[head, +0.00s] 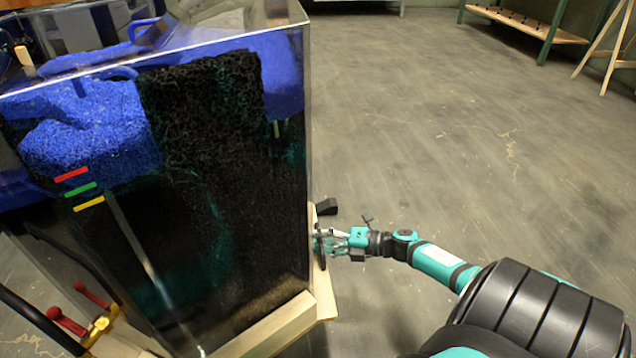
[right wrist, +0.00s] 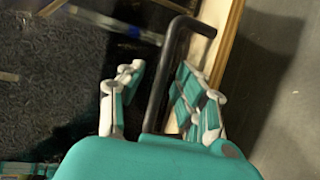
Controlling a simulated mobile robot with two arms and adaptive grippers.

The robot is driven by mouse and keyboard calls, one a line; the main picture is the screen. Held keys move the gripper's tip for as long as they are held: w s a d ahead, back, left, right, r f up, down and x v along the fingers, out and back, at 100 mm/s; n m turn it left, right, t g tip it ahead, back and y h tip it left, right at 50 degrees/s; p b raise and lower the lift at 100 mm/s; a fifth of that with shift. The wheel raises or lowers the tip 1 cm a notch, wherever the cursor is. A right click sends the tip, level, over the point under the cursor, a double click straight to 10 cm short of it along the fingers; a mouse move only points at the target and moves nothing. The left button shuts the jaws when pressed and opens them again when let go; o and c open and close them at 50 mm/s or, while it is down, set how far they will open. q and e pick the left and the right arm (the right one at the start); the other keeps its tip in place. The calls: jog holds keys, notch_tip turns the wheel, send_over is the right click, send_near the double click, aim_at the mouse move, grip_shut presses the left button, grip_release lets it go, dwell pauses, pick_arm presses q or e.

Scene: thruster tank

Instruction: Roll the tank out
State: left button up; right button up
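The tank (head: 220,190) is a large clear-walled box on a wooden base (head: 290,327), filling the left of the head view. It holds black and blue porous material. My right gripper (head: 328,241) is at the tank's right side, near the lower edge. In the right wrist view, a black bar handle (right wrist: 159,95) stands between the fingers of my right gripper (right wrist: 155,80). The fingers are spread, with a clear gap on the left of the handle. My left gripper is not in view.
A black wedge-shaped block (head: 327,206) lies on the floor beside the tank's right side. Red-handled fittings (head: 67,322) are at the lower left. A green-framed bench (head: 525,25) and a wooden trestle (head: 610,55) stand at the back right. The floor between is clear.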

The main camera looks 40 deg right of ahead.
jog(key=v, duration=1.1)
jog(key=shift+s+d, duration=0.15)
jog(key=shift+s, duration=0.05)
